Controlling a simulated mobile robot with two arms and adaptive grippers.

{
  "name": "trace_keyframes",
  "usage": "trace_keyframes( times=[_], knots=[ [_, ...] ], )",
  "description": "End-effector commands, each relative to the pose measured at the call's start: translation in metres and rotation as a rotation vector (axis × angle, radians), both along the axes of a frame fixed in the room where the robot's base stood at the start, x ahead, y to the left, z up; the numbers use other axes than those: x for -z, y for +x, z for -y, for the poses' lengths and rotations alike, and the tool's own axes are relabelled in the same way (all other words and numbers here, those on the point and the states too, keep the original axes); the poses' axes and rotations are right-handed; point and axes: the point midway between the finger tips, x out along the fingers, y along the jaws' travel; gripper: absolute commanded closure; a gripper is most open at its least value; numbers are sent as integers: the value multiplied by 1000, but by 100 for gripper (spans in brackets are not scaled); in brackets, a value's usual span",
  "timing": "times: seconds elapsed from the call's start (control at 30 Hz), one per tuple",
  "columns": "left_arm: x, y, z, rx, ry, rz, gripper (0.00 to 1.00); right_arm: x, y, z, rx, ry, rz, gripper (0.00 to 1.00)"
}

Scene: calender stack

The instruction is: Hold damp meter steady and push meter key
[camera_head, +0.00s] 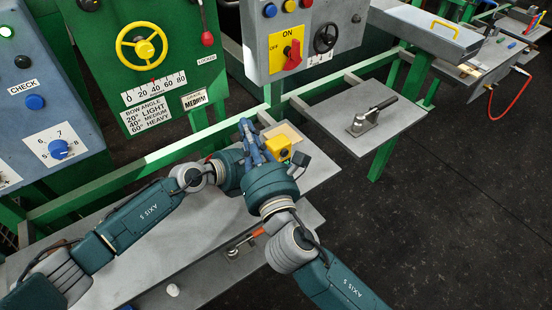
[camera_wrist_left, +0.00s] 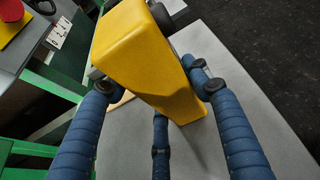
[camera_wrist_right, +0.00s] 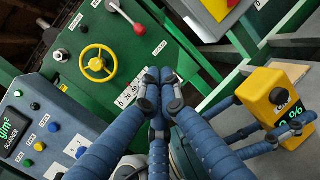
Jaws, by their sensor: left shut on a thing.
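The damp meter (camera_wrist_right: 276,105) is a yellow box with a round black key (camera_wrist_right: 279,96) and a green lit display showing a % sign. My left gripper (camera_wrist_left: 155,90) is shut around it, and the meter's yellow back (camera_wrist_left: 140,65) fills much of the left wrist view. In the head view the meter (camera_head: 284,147) shows above the grey bench, partly behind my right wrist. My right gripper (camera_head: 245,126) has its blue fingers drawn together and empty, left of the meter and apart from it. Its fingertips (camera_wrist_right: 161,83) meet in the right wrist view. The key is hidden in the head view.
A grey bench (camera_head: 190,245) lies under both arms, with a pale wooden piece (camera_head: 290,134) by the meter. A side shelf (camera_head: 345,110) carries a clamp (camera_head: 370,118).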

Motion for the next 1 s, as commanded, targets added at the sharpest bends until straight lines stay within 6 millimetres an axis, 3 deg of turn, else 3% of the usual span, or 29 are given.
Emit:
trace_keyframes(
  times=[0.03,0.2,0.4,0.5,0.7,1.0],
  knots=[
    [1,-1,0,1,1,-1,88,21,-4,18,61,-13,-48,100],
    [1,-1,0,1,1,-1,88,75,-22,75,254,-64,-174,100],
    [1,-1,0,1,1,-1,88,115,-48,126,416,-115,-273,100],
    [1,-1,0,2,1,-2,88,124,-57,140,461,-130,-298,100],
    [1,-1,1,2,0,-1,88,130,-59,145,490,-139,-314,100],
    [1,-1,1,2,0,-1,88,130,-27,122,490,-138,-312,100]
  ],
)
